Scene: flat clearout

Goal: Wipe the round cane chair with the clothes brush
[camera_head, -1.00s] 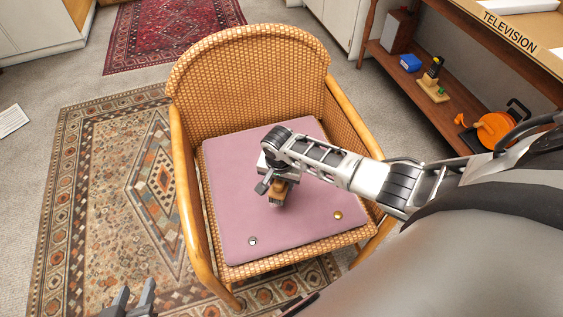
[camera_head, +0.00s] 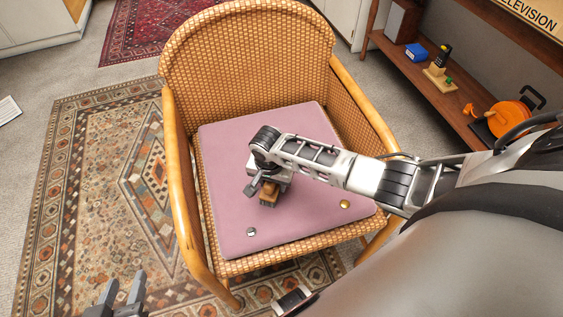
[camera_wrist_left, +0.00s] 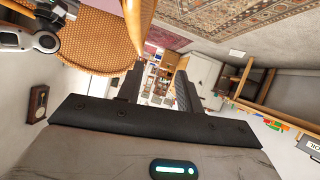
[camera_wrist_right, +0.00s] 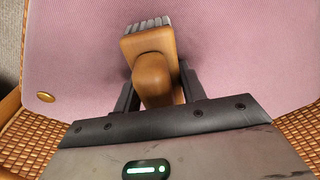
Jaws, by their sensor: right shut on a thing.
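The round cane chair (camera_head: 250,62) stands in the middle of the head view, with a woven back, bent wooden arms and a pink seat cushion (camera_head: 228,215). My right gripper (camera_wrist_right: 160,90) is shut on the wooden handle of the clothes brush (camera_wrist_right: 150,50), whose grey bristles show at its far end. The brush also shows in the head view (camera_head: 268,194), low over the front middle of the cushion; I cannot tell if it touches. My left gripper (camera_head: 122,290) is at the bottom left of the head view, over the rug, fingers apart and empty.
A patterned rug (camera_head: 90,190) lies left of and under the chair. Two studs sit near the cushion's front.

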